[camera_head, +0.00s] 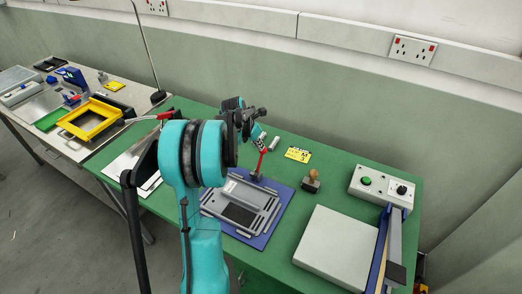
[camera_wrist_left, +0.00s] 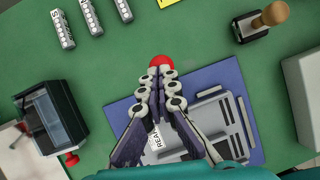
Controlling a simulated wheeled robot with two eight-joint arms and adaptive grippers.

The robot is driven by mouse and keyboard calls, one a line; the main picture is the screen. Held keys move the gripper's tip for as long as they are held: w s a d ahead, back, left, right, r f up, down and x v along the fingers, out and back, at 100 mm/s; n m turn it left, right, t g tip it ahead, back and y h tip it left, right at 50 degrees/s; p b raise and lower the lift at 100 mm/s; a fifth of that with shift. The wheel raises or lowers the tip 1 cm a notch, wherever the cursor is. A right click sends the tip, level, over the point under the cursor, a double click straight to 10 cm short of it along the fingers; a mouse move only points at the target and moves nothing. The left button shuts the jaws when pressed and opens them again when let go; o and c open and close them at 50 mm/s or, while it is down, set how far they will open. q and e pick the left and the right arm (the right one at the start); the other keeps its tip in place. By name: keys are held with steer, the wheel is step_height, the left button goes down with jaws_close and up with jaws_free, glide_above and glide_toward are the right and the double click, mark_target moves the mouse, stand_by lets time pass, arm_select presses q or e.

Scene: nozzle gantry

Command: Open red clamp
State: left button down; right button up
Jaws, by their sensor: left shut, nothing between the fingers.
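The red clamp (camera_head: 262,160) has a red lever standing up at the back edge of a grey fixture (camera_head: 221,203) on a blue base plate (camera_head: 273,214). In the left wrist view its round red end (camera_wrist_left: 161,61) shows just beyond my fingertips. My left gripper (camera_head: 262,143) is above the clamp, pointing down close to the top of the lever. In the left wrist view the fingers (camera_wrist_left: 161,72) are together with nothing between them. They overlap the red end in the picture; I cannot tell whether they touch it. The fingers hide the clamp's lower part.
A control box (camera_head: 380,187) and white plate (camera_head: 335,250) stand right. A dark device (camera_wrist_left: 49,118) with a red knob is left.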

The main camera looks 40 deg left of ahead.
arm_select(q)
steer(key=shift+w+a+f, duration=0.15)
steer(key=shift+w+f, duration=0.05)
steer(key=shift+w, duration=0.35)
steer(key=shift+w+a+f, duration=0.1)
steer(key=shift+w+f, duration=0.1)
steer(key=shift+w, duration=0.35)
step_height(320, 180, up, 13)
steer(key=s+a+p, duration=0.1)
steer(key=s+p, duration=0.1)
steer(key=p, duration=0.1)
steer(key=shift+a, duration=0.35)
steer(key=shift+s+f, duration=0.1)
